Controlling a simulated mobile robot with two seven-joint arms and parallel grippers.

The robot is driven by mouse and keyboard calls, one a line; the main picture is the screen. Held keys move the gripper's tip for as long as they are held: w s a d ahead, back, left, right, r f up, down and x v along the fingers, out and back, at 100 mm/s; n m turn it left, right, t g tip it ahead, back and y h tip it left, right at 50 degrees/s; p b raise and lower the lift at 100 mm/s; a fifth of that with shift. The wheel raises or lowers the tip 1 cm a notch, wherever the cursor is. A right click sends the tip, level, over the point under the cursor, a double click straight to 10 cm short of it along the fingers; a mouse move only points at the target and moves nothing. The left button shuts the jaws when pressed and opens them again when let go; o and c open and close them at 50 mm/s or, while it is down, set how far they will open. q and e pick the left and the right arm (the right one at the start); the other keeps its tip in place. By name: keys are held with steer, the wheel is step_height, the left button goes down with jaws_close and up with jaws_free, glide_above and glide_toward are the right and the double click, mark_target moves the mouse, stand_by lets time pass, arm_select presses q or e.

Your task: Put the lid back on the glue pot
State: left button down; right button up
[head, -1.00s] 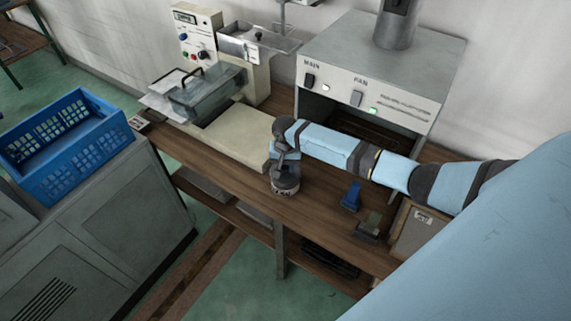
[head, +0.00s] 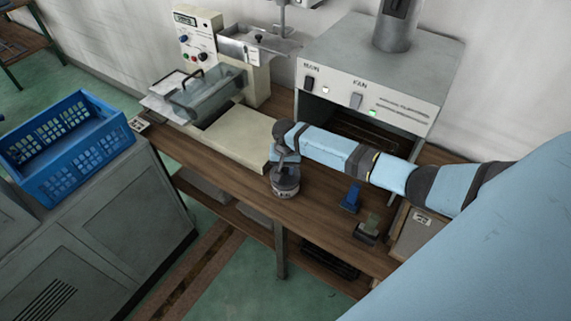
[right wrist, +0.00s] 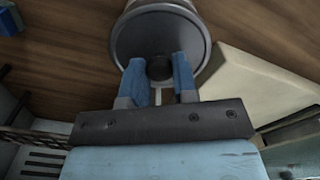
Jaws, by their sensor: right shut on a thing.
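The glue pot (head: 286,193) is a small round pot with a pale label, upright on the wooden bench near its front edge. My right gripper (head: 284,168) is right above it, pointing down. In the right wrist view the lid (right wrist: 138,38) is a round grey disc with a dark knob (right wrist: 158,68). The blue fingers of my right gripper (right wrist: 158,78) are shut on this knob. The pot's pale side shows just past the lid's rim. The lid sits over the pot's top, but I cannot tell whether it is fully seated. My left gripper is not in view.
A cream machine base (head: 232,139) stands left of the pot. A grey oven-like box (head: 385,62) is behind. A blue object (head: 351,198) and a small dark-based block (head: 367,231) lie to the right. A blue crate (head: 75,180) sits on the cabinet at left.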

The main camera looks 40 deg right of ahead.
steer(key=shift+p, duration=0.45)
stand_by(0.5)
steer(key=o, duration=1.4)
steer(key=shift+o, duration=0.2)
steer(key=shift+r+p, duration=1.05)
steer(key=shift+r, duration=2.4)
steer(key=shift+c, duration=0.5)
jaws_close()
